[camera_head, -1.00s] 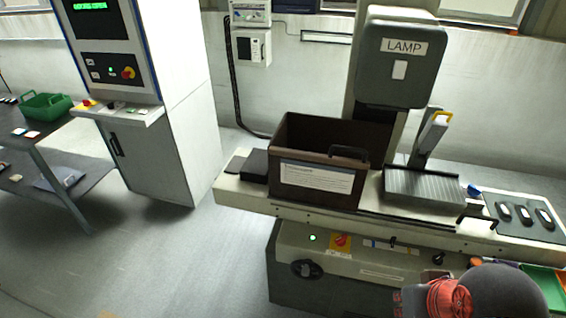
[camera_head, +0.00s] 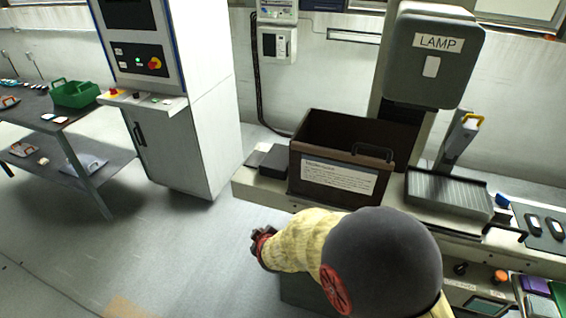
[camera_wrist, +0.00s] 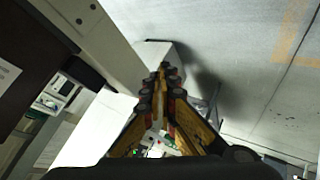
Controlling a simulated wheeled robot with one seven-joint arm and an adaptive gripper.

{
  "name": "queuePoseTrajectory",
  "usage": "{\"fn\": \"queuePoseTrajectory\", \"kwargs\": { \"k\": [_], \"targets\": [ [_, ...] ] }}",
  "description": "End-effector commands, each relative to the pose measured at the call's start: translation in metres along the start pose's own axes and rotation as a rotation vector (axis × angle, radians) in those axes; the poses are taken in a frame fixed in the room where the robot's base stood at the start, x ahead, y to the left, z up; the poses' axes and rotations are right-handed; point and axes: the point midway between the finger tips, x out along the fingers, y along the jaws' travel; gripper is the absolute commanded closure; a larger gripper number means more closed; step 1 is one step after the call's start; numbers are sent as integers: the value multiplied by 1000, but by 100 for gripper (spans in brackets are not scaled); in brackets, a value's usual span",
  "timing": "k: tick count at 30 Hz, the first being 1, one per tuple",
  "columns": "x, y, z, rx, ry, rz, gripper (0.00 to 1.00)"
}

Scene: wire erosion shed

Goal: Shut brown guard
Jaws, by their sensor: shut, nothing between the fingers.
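The brown guard (camera_head: 310,181) is a box-like, open-topped cover on the machine's bed, with a white notice on its front and a dark handle (camera_head: 372,152) at its upper right. My gripper (camera_head: 256,244) is at the left end of my arm, in front of and below the guard's left side, apart from it. In the wrist view my gripper (camera_wrist: 162,72) is shut and empty. The dark brown surface at the left of that view seems to be the guard (camera_wrist: 30,50).
The lamp housing (camera_head: 433,55) hangs above the bed. A ribbed plate (camera_head: 448,192) lies right of the guard. A control cabinet (camera_head: 190,110) stands left, with a table (camera_head: 70,140) and green basket (camera_head: 75,93) beyond. Floor is free between cabinet and machine.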

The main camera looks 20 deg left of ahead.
Motion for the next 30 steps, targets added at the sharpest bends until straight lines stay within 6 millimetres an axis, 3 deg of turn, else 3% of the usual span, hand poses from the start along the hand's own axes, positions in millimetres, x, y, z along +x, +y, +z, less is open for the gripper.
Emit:
{"fn": "queuePoseTrajectory", "kwargs": {
  "k": [1, 4, 7, 10, 14, 18, 23, 30],
  "targets": [
    [15, 9, -10, -75, 38, 72, 100],
    [25, 50, -32, -232, 98, 263, 100],
    [10, 103, -63, -380, 128, 479, 100],
    [-13, 143, -84, -513, 114, 660, 100],
    [-32, 163, -90, -647, 70, 779, 100],
    [-34, 167, -93, -709, 46, 800, 100],
    [-23, 176, -96, -715, 42, 800, 100],
    [9, 202, -108, -714, 43, 799, 100]
  ]
}}
